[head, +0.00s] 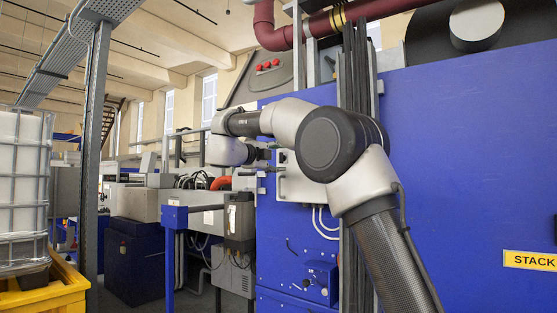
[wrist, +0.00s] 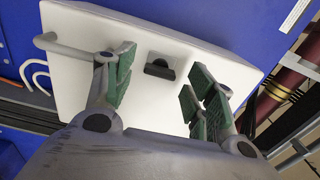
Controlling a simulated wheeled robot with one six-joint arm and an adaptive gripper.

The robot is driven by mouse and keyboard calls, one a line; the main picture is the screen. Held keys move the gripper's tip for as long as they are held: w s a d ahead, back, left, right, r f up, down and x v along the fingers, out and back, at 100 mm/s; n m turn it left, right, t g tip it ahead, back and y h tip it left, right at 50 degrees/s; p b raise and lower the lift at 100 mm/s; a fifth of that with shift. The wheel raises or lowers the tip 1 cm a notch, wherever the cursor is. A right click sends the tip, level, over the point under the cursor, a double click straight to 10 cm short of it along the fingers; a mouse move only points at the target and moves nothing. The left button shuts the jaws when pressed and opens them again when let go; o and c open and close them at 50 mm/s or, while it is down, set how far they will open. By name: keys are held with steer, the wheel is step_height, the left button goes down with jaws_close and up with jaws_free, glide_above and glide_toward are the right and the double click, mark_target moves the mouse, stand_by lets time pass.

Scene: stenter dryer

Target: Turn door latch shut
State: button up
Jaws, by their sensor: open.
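The door latch (wrist: 160,68) is a small dark knob in a recess of a pale box-like door (wrist: 100,25). In the wrist view my gripper (wrist: 161,80) is open, with its green-padded fingers on either side of the latch. The latch sits between and beyond the fingertips, and no finger visibly touches it. In the head view the pale door (head: 292,183) shows on the blue machine, partly behind my arm. The latch cannot be made out there.
A grey bar handle (wrist: 62,44) sticks out at the door's left in the wrist view. The blue machine wall (head: 470,150) fills the right of the head view. A white tank in a cage (head: 22,185) and a grey post (head: 92,160) stand at the left.

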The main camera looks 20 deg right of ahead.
steer(key=v, duration=1)
steer(key=shift+s+a, duration=0.15)
steer(key=shift+a, duration=0.05)
